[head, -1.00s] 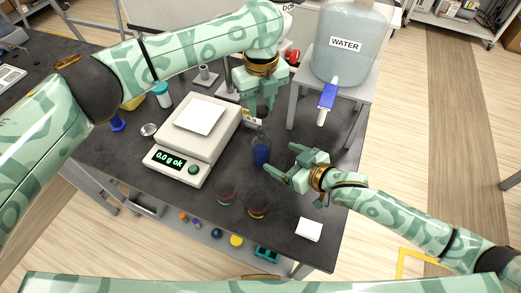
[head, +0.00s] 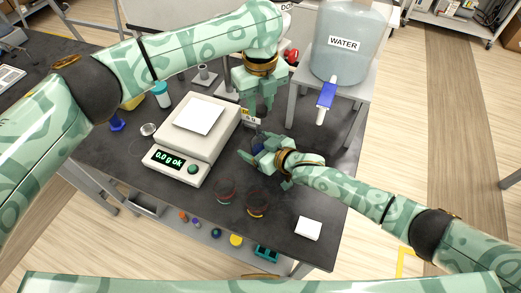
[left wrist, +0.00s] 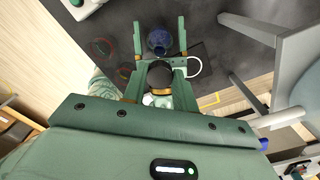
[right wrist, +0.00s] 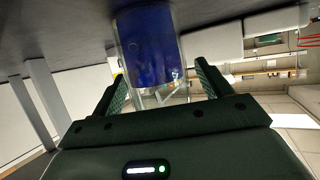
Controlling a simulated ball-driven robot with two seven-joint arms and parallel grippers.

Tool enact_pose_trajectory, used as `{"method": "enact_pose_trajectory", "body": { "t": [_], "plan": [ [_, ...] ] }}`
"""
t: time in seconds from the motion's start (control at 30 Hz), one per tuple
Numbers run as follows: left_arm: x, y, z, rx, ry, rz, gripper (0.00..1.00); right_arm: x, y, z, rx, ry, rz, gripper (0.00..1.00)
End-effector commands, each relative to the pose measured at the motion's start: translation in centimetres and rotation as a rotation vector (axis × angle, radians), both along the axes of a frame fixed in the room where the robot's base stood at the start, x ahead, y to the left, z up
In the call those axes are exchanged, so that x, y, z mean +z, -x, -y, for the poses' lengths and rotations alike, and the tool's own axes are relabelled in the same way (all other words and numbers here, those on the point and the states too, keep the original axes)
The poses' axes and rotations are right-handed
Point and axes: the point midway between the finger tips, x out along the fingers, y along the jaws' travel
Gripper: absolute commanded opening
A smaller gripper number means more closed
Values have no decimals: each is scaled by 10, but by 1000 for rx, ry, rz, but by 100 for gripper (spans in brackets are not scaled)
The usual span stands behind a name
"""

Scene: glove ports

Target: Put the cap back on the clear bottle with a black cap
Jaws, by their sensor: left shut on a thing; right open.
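The clear bottle with blue contents (head: 262,146) stands on the dark bench right of the scale. It also shows in the left wrist view (left wrist: 158,41) and, large, in the right wrist view (right wrist: 150,45). My left gripper (head: 260,108) is above and a little behind the bottle, fingers down. It is shut on the black cap, a dark round shape in the left wrist view (left wrist: 159,75); the cap is apart from the bottle. My right gripper (head: 260,155) is open at bench level, its fingers on either side of the bottle and partly hiding it.
A scale (head: 195,137) reading 0.0 g stands left of the bottle. Two glass beakers (head: 225,188) (head: 257,203) and a white block (head: 308,228) lie toward the front. A water tank (head: 345,55) on a stand (head: 358,88), with a blue tap, rises at the back right.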

Motion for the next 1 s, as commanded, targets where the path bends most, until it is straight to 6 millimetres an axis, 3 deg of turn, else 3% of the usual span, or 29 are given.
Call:
{"method": "enact_pose_trajectory", "body": {
  "t": [0.07, 0.3, 0.43, 0.7, 1.0],
  "plan": [
    [0, 0, 0, 0, 0, 0, 8, 0, 0, 0, 0, 0, 0, 75],
    [0, 0, 0, 0, 0, 0, 8, 0, 0, 0, 0, 0, 0, 11],
    [-8, 0, 0, 0, -1, -2, 8, 0, 0, 0, 0, -1, -1, 11],
    [-46, 0, 0, 0, -1, -3, 8, 0, 0, 0, 0, -1, -1, 11],
    [-50, -1, 0, 0, -1, 0, 8, 0, 0, 0, 0, 0, -1, 11]
  ]
}}
